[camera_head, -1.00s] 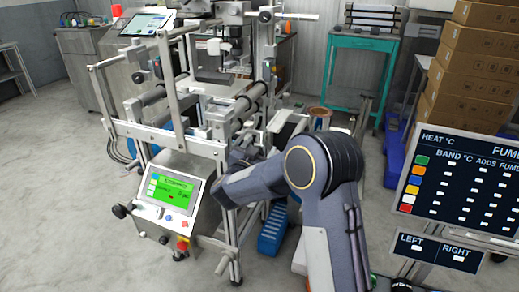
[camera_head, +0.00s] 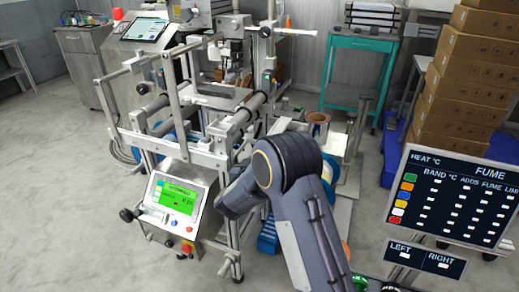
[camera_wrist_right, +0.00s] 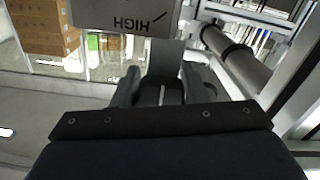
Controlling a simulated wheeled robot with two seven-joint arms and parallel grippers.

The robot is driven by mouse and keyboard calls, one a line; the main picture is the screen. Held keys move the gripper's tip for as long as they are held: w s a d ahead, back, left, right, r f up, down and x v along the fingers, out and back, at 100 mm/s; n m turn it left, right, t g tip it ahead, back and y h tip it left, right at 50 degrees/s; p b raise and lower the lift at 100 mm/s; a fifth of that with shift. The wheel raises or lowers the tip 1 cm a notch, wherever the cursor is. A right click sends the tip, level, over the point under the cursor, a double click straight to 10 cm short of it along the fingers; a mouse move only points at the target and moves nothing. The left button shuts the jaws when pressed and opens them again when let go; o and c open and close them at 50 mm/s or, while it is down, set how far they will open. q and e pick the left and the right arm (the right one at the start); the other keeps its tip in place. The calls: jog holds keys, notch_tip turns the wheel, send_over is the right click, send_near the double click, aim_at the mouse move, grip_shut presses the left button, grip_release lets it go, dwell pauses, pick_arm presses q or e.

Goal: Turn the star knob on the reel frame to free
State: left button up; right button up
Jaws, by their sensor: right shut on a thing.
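The metal reel frame (camera_head: 205,158) stands at the left centre of the head view, with rollers and a green-screened control panel (camera_head: 178,200). My right arm reaches into its right side and hides its own gripper there. In the right wrist view, my right gripper (camera_wrist_right: 160,92) is shut on a dark thing between its fingers. It appears to be the star knob (camera_wrist_right: 161,84), but its shape is mostly hidden. A grey plate reading HIGH (camera_wrist_right: 125,20), upside down, is just beyond the fingers. My left gripper is in neither view.
A roller (camera_wrist_right: 235,55) and frame bars are close on the right in the wrist view. A teal table (camera_head: 358,68), stacked boxes (camera_head: 470,75) and a FUME display board (camera_head: 455,195) stand to the right. Open floor (camera_head: 65,190) is at left.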

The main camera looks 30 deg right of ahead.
dwell(0.3)
jog(key=o, duration=1)
jog(key=shift+a, duration=0.1)
jog(key=v, duration=0.7)
jog(key=shift+s+a, duration=0.25)
jog(key=shift+s, duration=0.05)
